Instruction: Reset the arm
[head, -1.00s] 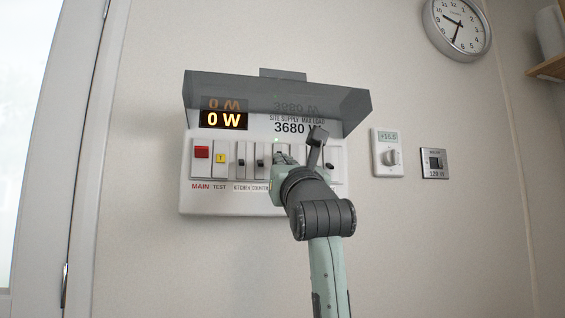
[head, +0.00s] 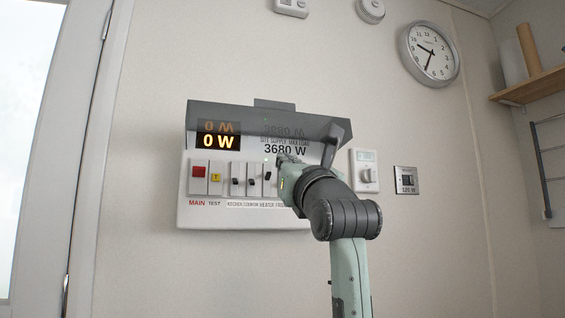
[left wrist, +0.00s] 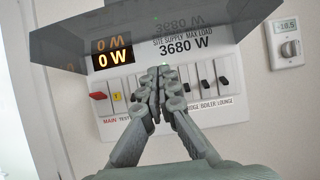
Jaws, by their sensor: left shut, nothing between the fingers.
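My left gripper (head: 283,160) is shut and empty, in front of the middle of a white switch panel (head: 188,218). Its fingers (left wrist: 160,78) lie together in the left wrist view and cover some of the switches. I cannot tell whether the fingertips touch the panel. A red MAIN switch (head: 198,171) and a yellow TEST button (head: 215,177) are at the panel's left. Black-levered switches (head: 251,180) follow to the right. My arm hides the right ones in the head view; several show in the left wrist view (left wrist: 207,84). My right gripper is not in view.
A raised, see-through grey cover (head: 225,117) juts out above the switches. The display (head: 218,140) reads 0 W. A thermostat (head: 366,172) and a small metal plate (head: 405,180) are to the right. A clock (head: 429,54) and shelf (head: 530,85) are higher up.

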